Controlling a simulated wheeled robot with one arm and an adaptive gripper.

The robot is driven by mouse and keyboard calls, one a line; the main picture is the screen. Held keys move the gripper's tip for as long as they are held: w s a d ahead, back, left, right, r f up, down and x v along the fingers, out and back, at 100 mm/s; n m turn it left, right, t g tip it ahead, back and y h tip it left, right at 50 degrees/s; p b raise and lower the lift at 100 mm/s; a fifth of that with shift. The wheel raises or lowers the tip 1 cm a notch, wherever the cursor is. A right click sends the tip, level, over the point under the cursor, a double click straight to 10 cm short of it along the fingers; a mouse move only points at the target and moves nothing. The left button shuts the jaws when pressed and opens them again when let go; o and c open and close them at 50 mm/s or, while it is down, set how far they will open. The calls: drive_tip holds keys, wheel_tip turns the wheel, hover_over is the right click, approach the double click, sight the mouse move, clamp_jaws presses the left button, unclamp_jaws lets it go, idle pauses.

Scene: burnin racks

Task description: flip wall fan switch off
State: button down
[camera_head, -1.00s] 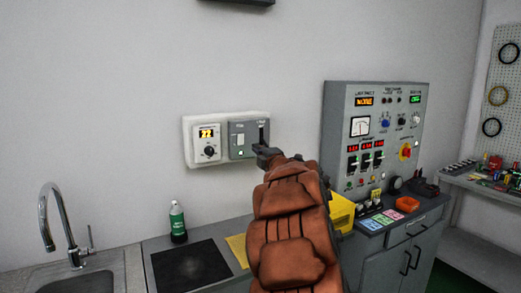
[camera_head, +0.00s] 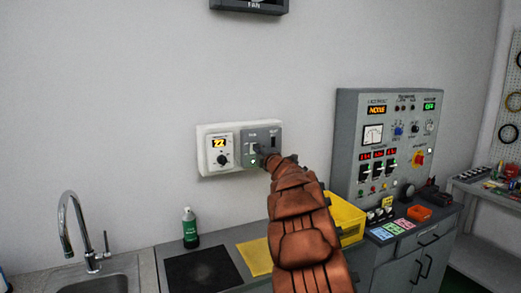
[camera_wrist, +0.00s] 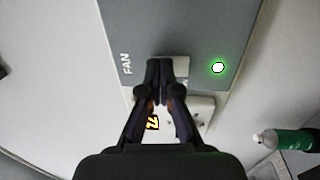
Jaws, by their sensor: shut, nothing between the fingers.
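The grey switch plate (camera_head: 263,133) sits on a white wall panel, to the right of a white thermostat dial unit (camera_head: 221,158). In the wrist view the plate (camera_wrist: 190,25) is labelled FAN, and a round green light (camera_wrist: 218,67) on it is lit. The pale fan switch (camera_wrist: 181,66) is partly hidden behind my fingertips. My gripper (camera_wrist: 160,68) is shut and empty, with its tips in front of the switch. I cannot tell whether they touch it. In the head view my gripper (camera_head: 261,156) covers the plate's lower middle.
The wall fan (camera_head: 250,5) is cut off at the top edge. Below are a sink faucet (camera_head: 70,230), a green bottle (camera_head: 190,228), a dark mat (camera_head: 203,269) and a yellow bin (camera_head: 347,218). A control panel (camera_head: 350,105) stands at right.

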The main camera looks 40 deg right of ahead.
drive_tip(key=shift+w+r, duration=0.1)
drive_tip(key=shift+w, duration=0.1)
idle(0.3)
drive_tip(key=shift+w+d+r, duration=0.1)
idle(0.3)
drive_tip(key=s+a+r+b, duration=0.1)
drive_tip(key=s+a+b, duration=0.1)
drive_tip(key=s, duration=0.4)
drive_tip(key=s+a+b, duration=0.2)
drive_tip(key=s, duration=0.5)
drive_tip(key=shift+a+r, duration=0.3)
drive_tip(key=shift+r, duration=0.05)
idle(0.4)
